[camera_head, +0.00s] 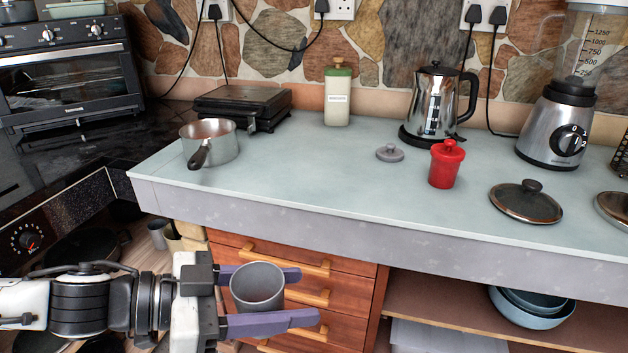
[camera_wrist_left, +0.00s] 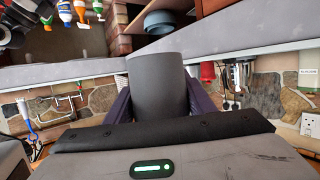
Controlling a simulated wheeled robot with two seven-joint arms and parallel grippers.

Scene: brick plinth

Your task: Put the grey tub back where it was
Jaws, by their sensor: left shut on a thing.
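The grey tub (camera_head: 257,290) is an open, empty-looking cup shape. My left gripper (camera_head: 278,297) is shut on it, with one purple finger on each side. The tub is held upright in front of the wooden drawers, lower than the counter top and clear of it. In the left wrist view the tub (camera_wrist_left: 158,85) sits between the fingers. A small grey lid with a knob (camera_head: 389,153) lies on the counter, left of a red lidded tub (camera_head: 446,164). My right gripper is not in view.
The pale counter (camera_head: 330,190) holds a saucepan (camera_head: 210,142) at left, a black grill (camera_head: 243,105), a green-topped bottle (camera_head: 337,93), a kettle (camera_head: 437,105), a blender (camera_head: 560,125) and a pan lid (camera_head: 526,201). Its front middle is clear. Bowls (camera_head: 532,308) sit on the shelf below.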

